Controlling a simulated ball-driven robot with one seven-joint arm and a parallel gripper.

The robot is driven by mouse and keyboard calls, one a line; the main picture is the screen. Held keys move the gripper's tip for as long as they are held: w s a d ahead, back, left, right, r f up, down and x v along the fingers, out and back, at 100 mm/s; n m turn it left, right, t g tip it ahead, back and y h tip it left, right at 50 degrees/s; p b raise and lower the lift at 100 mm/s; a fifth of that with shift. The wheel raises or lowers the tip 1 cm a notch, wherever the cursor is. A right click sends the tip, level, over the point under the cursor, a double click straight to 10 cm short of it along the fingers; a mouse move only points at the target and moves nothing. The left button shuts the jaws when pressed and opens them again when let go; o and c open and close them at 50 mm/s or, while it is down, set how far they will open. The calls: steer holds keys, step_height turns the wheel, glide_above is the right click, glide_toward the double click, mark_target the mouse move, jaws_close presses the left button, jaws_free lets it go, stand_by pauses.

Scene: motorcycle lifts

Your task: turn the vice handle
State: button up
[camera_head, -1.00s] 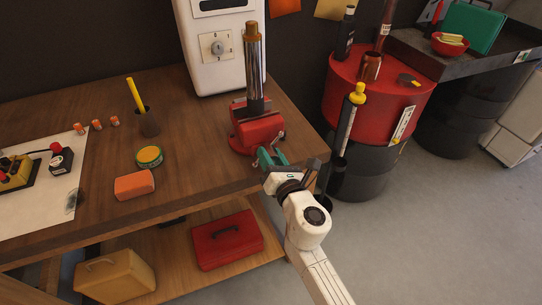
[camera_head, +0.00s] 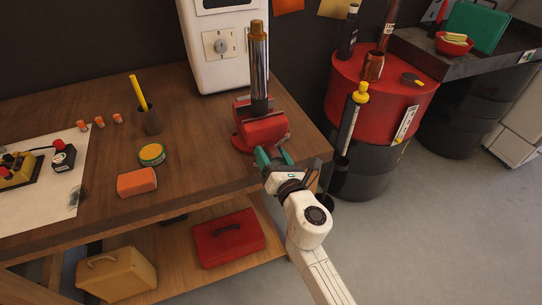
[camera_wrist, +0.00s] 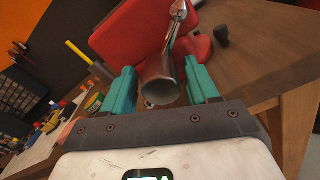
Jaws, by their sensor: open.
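The red vice (camera_head: 262,130) stands near the front right corner of the wooden bench, with a tall chrome cylinder above it. In the wrist view the vice (camera_wrist: 128,38) shows its red body behind a hollow metal screw end (camera_wrist: 160,84). A thin chrome handle (camera_wrist: 175,22) with a rounded end runs upward from that screw end. My gripper (camera_head: 272,156) is at the front of the vice. Its teal fingers are open, one on each side of the screw end in the wrist view (camera_wrist: 160,72). Whether they touch it I cannot tell. The handle's lower part is hidden.
A sponge (camera_head: 137,182) and a green-yellow tin (camera_head: 151,154) lie to the left. A red-topped drum (camera_head: 385,85) stands to the right. A red toolbox (camera_head: 229,239) sits on the lower shelf.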

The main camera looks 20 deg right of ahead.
steer(key=shift+d, duration=0.1)
steer(key=s, duration=1)
steer(key=shift+s, duration=0.4)
